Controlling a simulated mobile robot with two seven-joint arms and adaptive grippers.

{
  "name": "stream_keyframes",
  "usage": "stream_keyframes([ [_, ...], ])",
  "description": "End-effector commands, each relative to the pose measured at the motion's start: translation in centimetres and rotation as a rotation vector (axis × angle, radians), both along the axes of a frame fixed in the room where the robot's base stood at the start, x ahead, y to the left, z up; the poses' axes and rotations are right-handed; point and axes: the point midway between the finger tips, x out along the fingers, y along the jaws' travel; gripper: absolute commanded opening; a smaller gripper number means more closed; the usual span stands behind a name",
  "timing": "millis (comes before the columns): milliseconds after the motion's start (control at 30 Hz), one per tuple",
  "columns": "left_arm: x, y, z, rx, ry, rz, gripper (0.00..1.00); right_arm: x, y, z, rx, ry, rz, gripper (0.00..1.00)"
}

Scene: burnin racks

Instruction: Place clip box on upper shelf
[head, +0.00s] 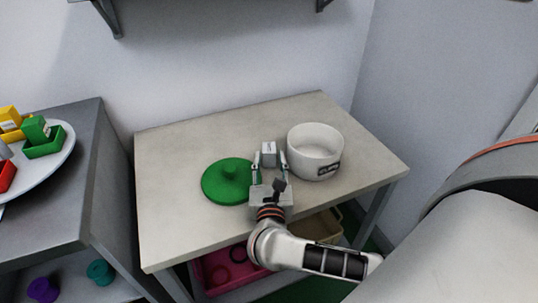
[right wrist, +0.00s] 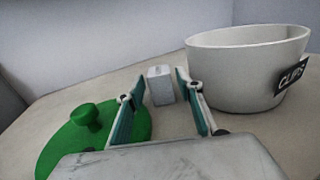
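A round white box (head: 313,153) with a dark label stands open on the beige table; in the right wrist view (right wrist: 240,75) the label reads as "CLIPS". A round green lid (head: 225,185) with a knob lies on the table to its left, and it also shows in the right wrist view (right wrist: 75,140). My right gripper (head: 270,162) is open, low over the table between lid and box. A small grey-white block (right wrist: 161,85) stands just beyond and between its fingertips, with gaps on both sides. My left gripper is not in view.
Shelf brackets (head: 107,18) show at the top of the wall; the shelf surface is hardly seen. A grey table (head: 85,190) on the left bears a white plate with coloured blocks. Pink and tan bins (head: 325,226) sit under the beige table, whose left part is clear.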

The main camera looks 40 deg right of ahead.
Motion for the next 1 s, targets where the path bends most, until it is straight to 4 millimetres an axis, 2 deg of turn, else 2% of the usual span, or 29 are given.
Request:
stream_keyframes([
  [267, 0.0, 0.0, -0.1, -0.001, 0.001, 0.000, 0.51, 3.2, -2.1, -0.1, -0.004, -0.001, -0.001, 0.36],
  [567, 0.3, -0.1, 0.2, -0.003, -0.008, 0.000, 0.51, 3.7, -2.5, -0.2, -0.001, 0.001, -0.001, 0.36],
  [600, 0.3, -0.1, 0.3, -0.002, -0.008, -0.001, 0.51, 3.7, -2.5, -0.2, -0.001, 0.001, -0.001, 0.34],
  [700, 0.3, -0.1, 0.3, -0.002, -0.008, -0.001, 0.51, 3.7, -2.5, -0.2, -0.001, 0.001, -0.001, 0.08],
  [733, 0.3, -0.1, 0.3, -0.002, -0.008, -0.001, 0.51, 3.7, -2.5, -0.2, -0.001, 0.001, -0.001, 0.05],
  [1000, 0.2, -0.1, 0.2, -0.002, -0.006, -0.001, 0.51, 3.7, -2.5, -0.1, -0.001, 0.000, -0.001, 0.05],
])
